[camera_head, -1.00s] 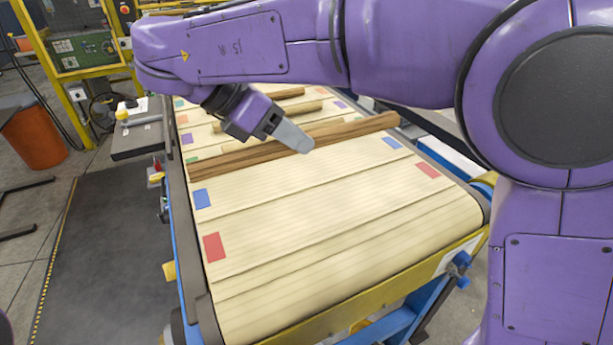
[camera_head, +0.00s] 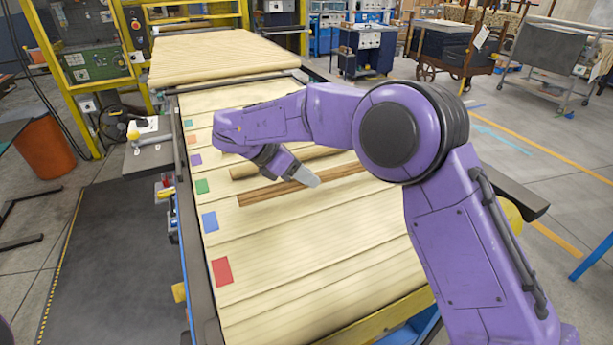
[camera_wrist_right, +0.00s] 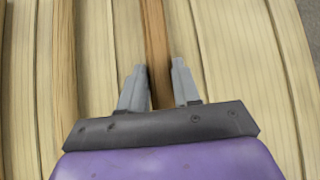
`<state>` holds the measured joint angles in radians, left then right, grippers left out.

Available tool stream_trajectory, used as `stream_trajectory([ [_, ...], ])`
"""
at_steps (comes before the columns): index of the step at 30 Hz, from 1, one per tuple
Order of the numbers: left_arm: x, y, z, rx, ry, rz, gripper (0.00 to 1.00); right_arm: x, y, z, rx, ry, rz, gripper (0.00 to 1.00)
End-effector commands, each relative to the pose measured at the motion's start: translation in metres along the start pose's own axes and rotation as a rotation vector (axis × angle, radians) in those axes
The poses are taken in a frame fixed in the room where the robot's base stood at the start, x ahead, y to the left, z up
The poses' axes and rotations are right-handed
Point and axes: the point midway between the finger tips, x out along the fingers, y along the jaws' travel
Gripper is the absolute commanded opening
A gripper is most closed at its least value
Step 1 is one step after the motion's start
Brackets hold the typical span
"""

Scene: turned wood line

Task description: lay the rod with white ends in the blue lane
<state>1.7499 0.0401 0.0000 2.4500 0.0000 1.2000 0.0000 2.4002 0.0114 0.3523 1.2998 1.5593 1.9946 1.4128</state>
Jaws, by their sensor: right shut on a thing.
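My right gripper (camera_head: 306,180) is shut on a long brown wooden rod (camera_head: 258,195), held across the belt. In the right wrist view, the rod (camera_wrist_right: 154,35) runs between the two grey fingers (camera_wrist_right: 158,88). No white shows on its visible left end; the other end is hidden by my arm. The blue lane is marked by a blue patch (camera_head: 209,221) at the belt's left edge. The rod appears near the line between the blue and green lanes; its height above the belt is unclear. My left gripper is out of view.
A tan rod (camera_head: 245,172) lies beyond the held one; a rod also shows left of my fingers in the wrist view (camera_wrist_right: 65,80). A green patch (camera_head: 202,186) and a red patch (camera_head: 221,270) mark neighbouring lanes. The belt (camera_head: 300,270) is bare at the near side.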

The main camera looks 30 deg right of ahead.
Motion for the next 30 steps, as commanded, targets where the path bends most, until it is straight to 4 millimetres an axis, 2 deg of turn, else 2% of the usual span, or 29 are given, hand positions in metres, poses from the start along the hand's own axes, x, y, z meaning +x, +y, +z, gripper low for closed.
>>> stream_trajectory([
  [3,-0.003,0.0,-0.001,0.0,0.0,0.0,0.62,0.011,0.001,-0.011,-0.001,0.0,-0.001,0.0],
  [14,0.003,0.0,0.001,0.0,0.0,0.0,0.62,0.015,0.002,-0.015,0.002,0.001,0.0,0.0],
  [15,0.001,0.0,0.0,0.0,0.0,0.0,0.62,0.014,0.002,-0.014,0.001,0.001,0.0,0.45],
  [16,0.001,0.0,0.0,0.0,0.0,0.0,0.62,0.014,0.002,-0.014,0.001,0.001,0.0,0.55],
  [17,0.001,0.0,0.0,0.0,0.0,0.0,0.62,0.014,0.002,-0.014,0.001,0.001,0.0,0.58],
  [30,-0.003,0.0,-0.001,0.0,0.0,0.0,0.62,0.011,0.001,-0.011,0.0,0.001,0.0,0.58],
])
